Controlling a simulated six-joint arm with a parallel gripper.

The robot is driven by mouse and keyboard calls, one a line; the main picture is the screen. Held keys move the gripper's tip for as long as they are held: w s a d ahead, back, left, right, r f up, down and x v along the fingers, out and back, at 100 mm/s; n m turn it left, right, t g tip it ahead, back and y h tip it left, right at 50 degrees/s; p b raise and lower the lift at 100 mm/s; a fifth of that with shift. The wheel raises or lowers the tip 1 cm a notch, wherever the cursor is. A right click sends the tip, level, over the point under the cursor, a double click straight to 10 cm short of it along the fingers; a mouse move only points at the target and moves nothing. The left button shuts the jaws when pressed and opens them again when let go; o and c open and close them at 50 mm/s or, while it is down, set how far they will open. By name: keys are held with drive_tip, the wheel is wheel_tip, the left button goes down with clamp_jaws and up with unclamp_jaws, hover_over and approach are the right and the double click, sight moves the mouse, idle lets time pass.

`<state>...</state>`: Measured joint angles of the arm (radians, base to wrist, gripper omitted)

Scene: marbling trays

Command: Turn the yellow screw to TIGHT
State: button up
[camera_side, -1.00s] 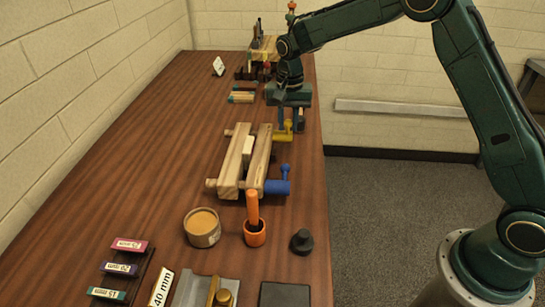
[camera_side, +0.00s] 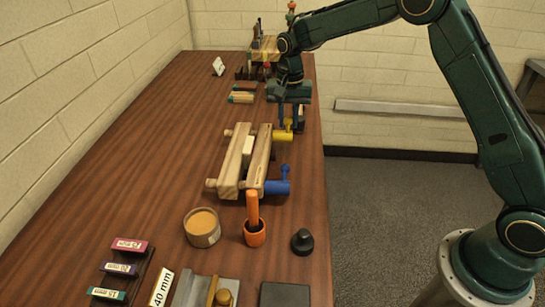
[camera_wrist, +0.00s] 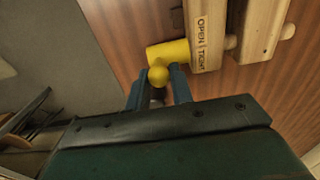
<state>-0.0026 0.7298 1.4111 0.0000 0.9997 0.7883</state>
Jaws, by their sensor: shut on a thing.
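In the wrist view the yellow screw (camera_wrist: 167,52) joins a wooden jaw (camera_wrist: 208,30) marked OPEN and TIGHT. Its round yellow handle end (camera_wrist: 158,74) sits at my fingertips. My gripper (camera_wrist: 158,88) points down at it, with its two blue fingers shut on the handle; the gripper also shows in the side view (camera_side: 291,120). The handle's lower part is partly hidden between the fingers. I cannot tell which mark the screw is set to.
A pale block (camera_side: 248,145) sits between the clamp's bars. A blue screw (camera_side: 278,184) is on the same clamp, nearer the camera. An orange pot (camera_side: 255,233), a round tub (camera_side: 202,227) and a black knob (camera_side: 302,242) stand in front. The table's left middle is clear.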

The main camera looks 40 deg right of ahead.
drive_tip(key=shift+d, duration=0.15)
drive_tip(key=o, duration=0.6)
drive_tip(key=shift+s+a, duration=0.2)
drive_tip(key=shift+a, duration=0.15)
drive_tip(key=c, duration=0.6)
drive_tip(key=shift+w+d, duration=0.45)
drive_tip(key=shift+d, duration=0.05)
drive_tip(key=shift+w+d+f, duration=0.1)
